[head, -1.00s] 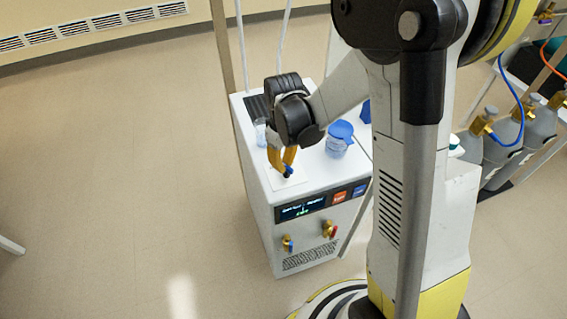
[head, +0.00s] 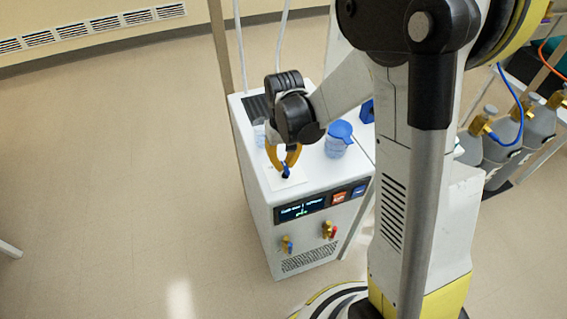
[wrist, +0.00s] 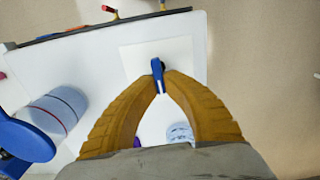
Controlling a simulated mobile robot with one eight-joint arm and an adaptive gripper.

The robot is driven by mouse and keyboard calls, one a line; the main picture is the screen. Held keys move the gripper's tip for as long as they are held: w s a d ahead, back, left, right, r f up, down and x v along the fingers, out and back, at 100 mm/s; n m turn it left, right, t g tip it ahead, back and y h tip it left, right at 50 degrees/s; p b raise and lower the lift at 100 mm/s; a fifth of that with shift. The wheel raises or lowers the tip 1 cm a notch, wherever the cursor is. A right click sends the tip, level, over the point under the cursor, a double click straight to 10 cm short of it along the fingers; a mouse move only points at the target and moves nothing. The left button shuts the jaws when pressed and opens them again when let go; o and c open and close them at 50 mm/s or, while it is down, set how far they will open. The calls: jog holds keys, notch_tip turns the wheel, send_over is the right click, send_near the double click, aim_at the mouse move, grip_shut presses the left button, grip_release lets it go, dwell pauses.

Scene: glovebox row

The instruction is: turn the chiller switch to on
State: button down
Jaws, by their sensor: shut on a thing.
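The chiller (head: 302,213) is a white box with a dark display and two brass valves on its front. Its switch is a small blue knob (head: 286,171) on a pale square plate (head: 297,178) on top, near the front edge. In the wrist view the blue knob (wrist: 157,75) stands on the plate (wrist: 184,56). My gripper (head: 286,166) points down from above with its yellow fingers shut on the knob; it also shows in the wrist view (wrist: 160,79). The fingers partly cover the knob, and I cannot read any on or off mark.
A blue-lidded jar (head: 338,145) stands on the chiller right of my gripper, and a clear vessel (head: 259,132) stands to the left. Grey gas cylinders (head: 513,130) stand at the right. The floor at left is clear.

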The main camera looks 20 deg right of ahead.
aim_at(284, 163)
dwell(0.3)
jog(key=c, duration=1.5)
grip_release()
notch_tip(284, 163, up, 12)
jog(key=s+r+t, duration=0.3)
jog(key=s, duration=0.4)
jog(key=s+r+t, duration=0.2)
jog(key=s+t, duration=0.2)
jog(key=s, duration=0.2)
jog(key=shift+s+r, duration=0.35)
jog(key=shift+r, duration=0.05)
